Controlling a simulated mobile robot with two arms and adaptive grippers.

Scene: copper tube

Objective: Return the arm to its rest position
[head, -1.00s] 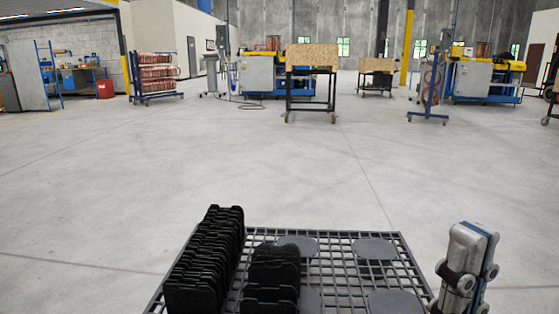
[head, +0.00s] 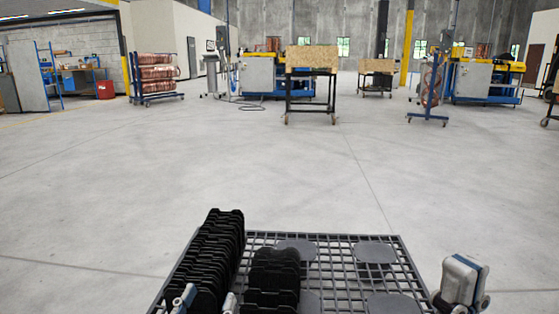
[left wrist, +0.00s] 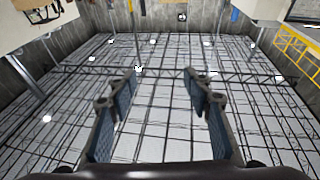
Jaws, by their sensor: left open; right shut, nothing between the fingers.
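My left gripper (head: 206,299) shows only its fingertips at the bottom edge of the head view, in front of the black racks. Its two fingers are apart. In the left wrist view my left gripper (left wrist: 163,88) is open with nothing between its fingers, and the hall's ceiling beams are behind it. My right gripper (head: 462,282) is at the lower right of the head view, by the right edge of the grid tray. It is shut and holds nothing. The rest of both arms is out of the head view.
A dark grid tray (head: 336,238) in front of me carries black slotted racks (head: 212,250) and flat grey discs (head: 375,252). Beyond it the grey floor (head: 270,170) is clear. Carts, a copper tube rack (head: 157,73) and machines stand far back.

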